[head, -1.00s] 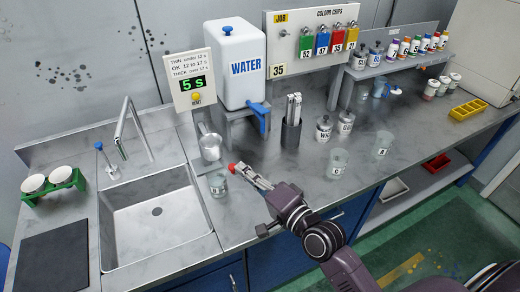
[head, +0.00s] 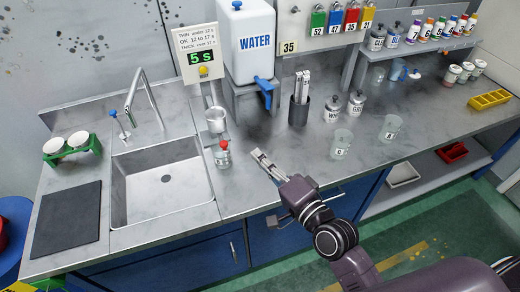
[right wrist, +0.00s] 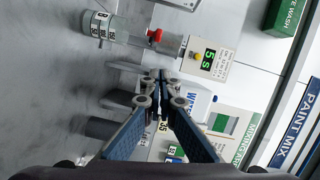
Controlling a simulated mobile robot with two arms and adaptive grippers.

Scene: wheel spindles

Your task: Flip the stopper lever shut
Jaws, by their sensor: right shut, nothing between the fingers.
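The stopper lever shows as a red knob (head: 223,144) just below the metal cup (head: 215,120) at the timer stand. In the head view the knob appears over the mouth of a clear beaker (head: 223,159). In the right wrist view the red knob (right wrist: 155,37) sits between the beaker (right wrist: 106,30) and the timer. The rest of the lever is too small to make out. My right gripper (head: 258,155) is shut and empty, to the right of the knob and apart from it. Its fingertips (right wrist: 156,76) meet in the right wrist view. My left gripper is not in view.
The timer (head: 201,57) reads 5 s. The water tank (head: 250,42) with its blue tap and a dark holder (head: 299,112) stand behind my right gripper. The sink (head: 165,182) is left of the beaker. Two clear cups (head: 342,145) stand to the right.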

